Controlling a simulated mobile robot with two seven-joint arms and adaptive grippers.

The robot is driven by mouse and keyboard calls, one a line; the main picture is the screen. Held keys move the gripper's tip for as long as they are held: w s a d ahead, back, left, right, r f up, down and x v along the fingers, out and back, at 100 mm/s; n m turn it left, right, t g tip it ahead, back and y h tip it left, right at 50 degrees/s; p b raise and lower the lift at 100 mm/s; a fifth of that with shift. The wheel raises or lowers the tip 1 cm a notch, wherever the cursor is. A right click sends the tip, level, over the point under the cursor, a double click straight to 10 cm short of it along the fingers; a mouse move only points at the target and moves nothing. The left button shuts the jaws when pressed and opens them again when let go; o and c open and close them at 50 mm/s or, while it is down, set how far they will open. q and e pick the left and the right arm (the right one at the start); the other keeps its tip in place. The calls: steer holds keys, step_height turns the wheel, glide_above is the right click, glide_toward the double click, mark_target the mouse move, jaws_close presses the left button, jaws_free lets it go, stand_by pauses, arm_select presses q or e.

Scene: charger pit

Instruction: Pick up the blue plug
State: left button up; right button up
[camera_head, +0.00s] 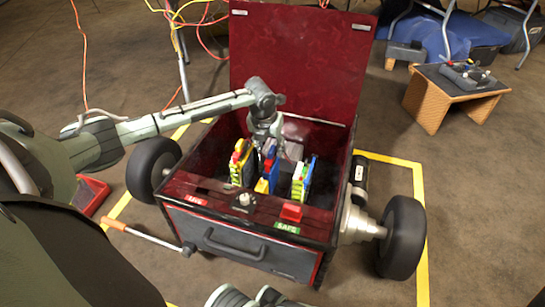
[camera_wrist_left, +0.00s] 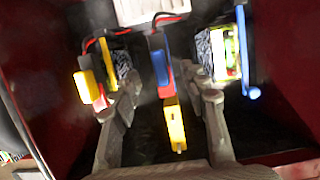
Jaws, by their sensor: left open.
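The blue plug (camera_wrist_left: 158,64) stands in the middle of the open red box, and a yellow part (camera_wrist_left: 175,122) shows just in front of it. The plug also shows in the head view (camera_head: 271,163), partly hidden by my gripper. My left gripper (camera_wrist_left: 167,92) is open above the box interior, its fingers pointing down. In the wrist view one finger is on each side of the blue plug, with gaps showing. I cannot tell how far down the fingers reach beside it.
A yellow and red plug unit (camera_head: 238,166) stands left of the blue plug, and a yellow-green unit with a blue plate (camera_head: 302,180) stands right. The box's raised lid (camera_head: 300,60) is behind the arm. The front panel has a red button (camera_head: 291,212). Wheels flank the box.

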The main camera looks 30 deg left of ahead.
mark_target(271, 150)
arm_select(q)
steer(key=b+x, duration=0.1)
steer(key=x, duration=0.2)
steer(key=shift+w+f, duration=0.25)
steer(key=shift+f, duration=0.05)
jaws_close()
